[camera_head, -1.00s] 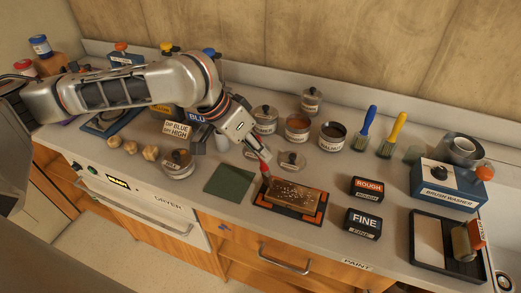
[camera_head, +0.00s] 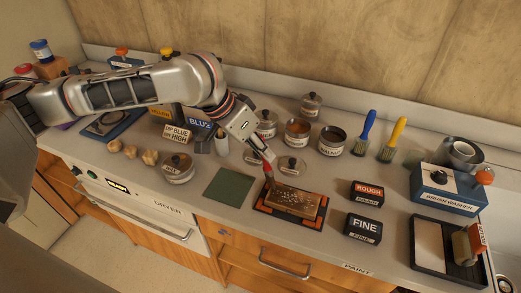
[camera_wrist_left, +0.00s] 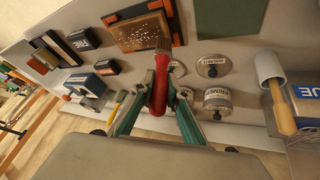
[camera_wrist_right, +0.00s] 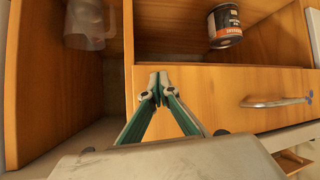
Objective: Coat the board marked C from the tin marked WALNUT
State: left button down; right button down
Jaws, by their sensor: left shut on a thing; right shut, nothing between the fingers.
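My left gripper (camera_head: 262,154) is shut on a red-handled brush (camera_wrist_left: 159,86). The bristles (camera_head: 270,186) point down at the left part of a brown board (camera_head: 296,200), at or just above its surface. The board lies in an orange and black holder (camera_head: 262,208). Its face looks brown with pale speckles; I cannot read a letter on it. The open WALNUT tin (camera_head: 331,144), with dark contents, stands behind and right of the board. My right gripper (camera_wrist_right: 157,92) is shut and empty before a wooden drawer front.
ROUGH (camera_head: 366,193) and FINE (camera_head: 363,225) blocks stand right of the board, a green pad (camera_head: 229,187) left. Another open tin (camera_head: 298,132) is beside the WALNUT one. Blue (camera_head: 366,132) and yellow (camera_head: 394,138) brushes lie behind. The brush washer (camera_head: 445,190) is at right.

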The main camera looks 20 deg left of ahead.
pick_arm(q)
jog(key=shift+d, duration=0.4)
jog(key=shift+f, duration=0.4)
